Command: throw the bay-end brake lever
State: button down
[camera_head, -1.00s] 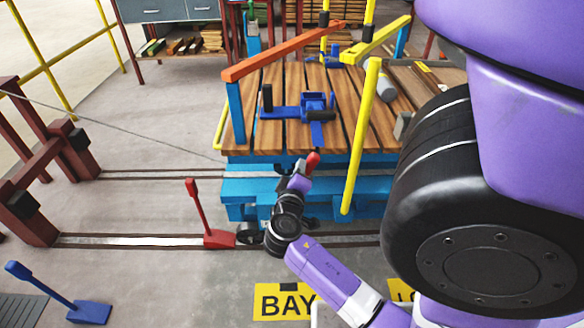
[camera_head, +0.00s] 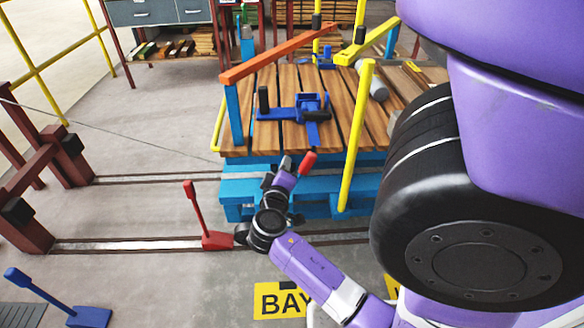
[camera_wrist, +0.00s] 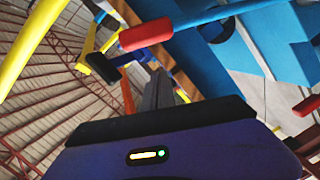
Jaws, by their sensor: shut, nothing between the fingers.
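A lever with a red grip (camera_head: 307,163) stands at the near side of the blue cart (camera_head: 325,183), its shaft mostly hidden behind my arm. In the wrist view the red grip (camera_wrist: 146,34) crosses the top middle, beyond the fingers. My gripper (camera_head: 285,164) is shut and empty, just left of the grip in the head view; a small gap seems to show between them. The grey fingers also show in the wrist view (camera_wrist: 158,90), below the red grip. Which lever is the bay-end brake I cannot tell for certain.
A red floor lever (camera_head: 196,212) stands left of my arm by the near rail. A blue floor lever (camera_head: 40,297) leans left at the lower left. A yellow post (camera_head: 357,140) rises right of the red grip. A yellow BAY sign (camera_head: 279,300) lies in front.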

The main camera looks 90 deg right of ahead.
jog(key=w+a+r, duration=0.1)
jog(key=a, duration=0.8)
jog(key=shift+w+a, duration=0.15)
jog(key=shift+w, duration=0.05)
